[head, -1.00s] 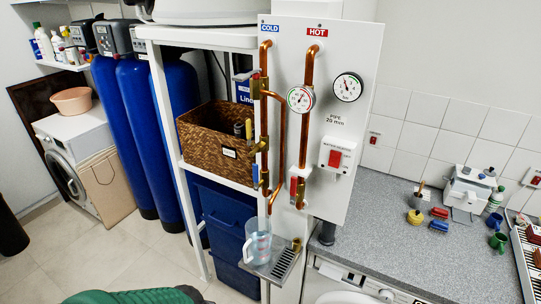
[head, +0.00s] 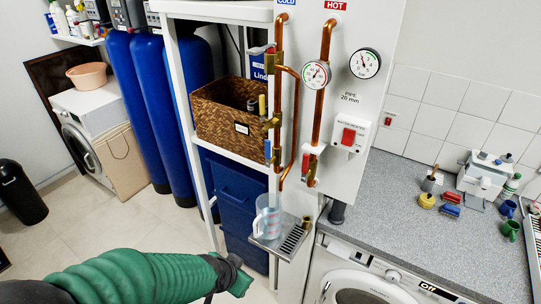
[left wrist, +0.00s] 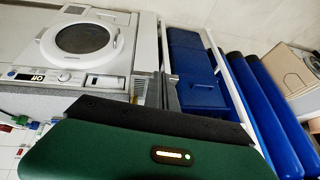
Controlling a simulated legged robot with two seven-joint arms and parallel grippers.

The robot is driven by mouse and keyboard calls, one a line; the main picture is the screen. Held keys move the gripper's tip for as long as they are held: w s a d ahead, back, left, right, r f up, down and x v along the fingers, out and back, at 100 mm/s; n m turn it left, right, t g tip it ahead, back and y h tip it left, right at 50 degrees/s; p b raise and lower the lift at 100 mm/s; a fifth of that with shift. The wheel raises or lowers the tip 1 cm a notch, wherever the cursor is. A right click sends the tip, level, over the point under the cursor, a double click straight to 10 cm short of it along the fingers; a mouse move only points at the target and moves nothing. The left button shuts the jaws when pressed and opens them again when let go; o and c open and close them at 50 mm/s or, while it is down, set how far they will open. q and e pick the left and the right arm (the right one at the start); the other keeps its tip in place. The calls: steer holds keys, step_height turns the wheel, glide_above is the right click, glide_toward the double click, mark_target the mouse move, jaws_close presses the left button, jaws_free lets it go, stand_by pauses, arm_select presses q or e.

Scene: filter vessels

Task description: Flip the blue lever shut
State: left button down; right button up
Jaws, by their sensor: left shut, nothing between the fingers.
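The blue lever (head: 267,150) is a small upright handle on the brass valve low on the copper cold pipe, at the left edge of the white panel (head: 352,183). It stands roughly parallel to the pipe. My left gripper (head: 238,277) is at the end of the green-sleeved arm, low in the head view, below and left of the lever and apart from it. It is shut and empty. The left wrist view shows a green and black part of my arm, but no lever. My right gripper is not in view.
A clear jug (head: 266,215) stands on a slotted drip tray (head: 284,243) below the pipes. A red lever (head: 306,162) is on the hot pipe. A wicker basket (head: 222,125) sits on the shelf left of the valves. Blue bins (head: 240,190) stand beneath it.

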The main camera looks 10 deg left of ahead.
mark_target(268, 154)
arm_select(q)
steer(key=w+d+r+m+t, duration=0.3)
steer(key=w+r+m+t, duration=0.3)
steer(key=r, duration=0.3)
steer(key=w+d+r+m+t+h, duration=0.1)
steer(key=w+d+r+m+t, duration=0.1)
steer(key=w+r+m+t, duration=0.4)
step_height(268, 154, up, 4)
steer(key=w+m, duration=0.2)
steer(key=m, duration=0.1)
steer(key=shift+w+d+f, duration=0.15)
steer(key=shift+w+d, duration=0.15)
steer(key=shift+d, duration=0.1)
steer(key=shift+w, duration=0.15)
steer(key=w+a+p, duration=0.3)
steer(key=w, duration=0.8)
steer(key=shift+a+p, duration=0.15)
steer(key=shift+p, duration=0.25)
steer(key=shift+f, duration=0.1)
